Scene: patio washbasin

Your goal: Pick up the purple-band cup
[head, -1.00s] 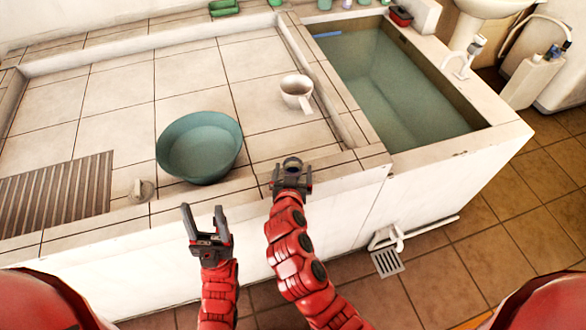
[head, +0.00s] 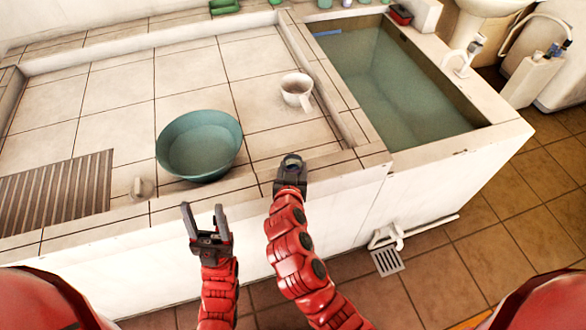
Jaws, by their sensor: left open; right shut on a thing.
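A small cup (head: 292,160) sits at the front ledge of the tiled counter, seen from above as a dark round rim. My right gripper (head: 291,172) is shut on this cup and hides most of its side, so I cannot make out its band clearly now. I cannot tell whether the cup still touches the ledge. My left gripper (head: 203,212) is open and empty, in front of the counter's front wall.
A teal basin (head: 199,145) stands left of the cup. A white mug (head: 297,88) stands behind it on the tiles. A water-filled sink (head: 400,85) is at the right. A ribbed board (head: 55,193) lies at the left, beside a small knob (head: 142,188).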

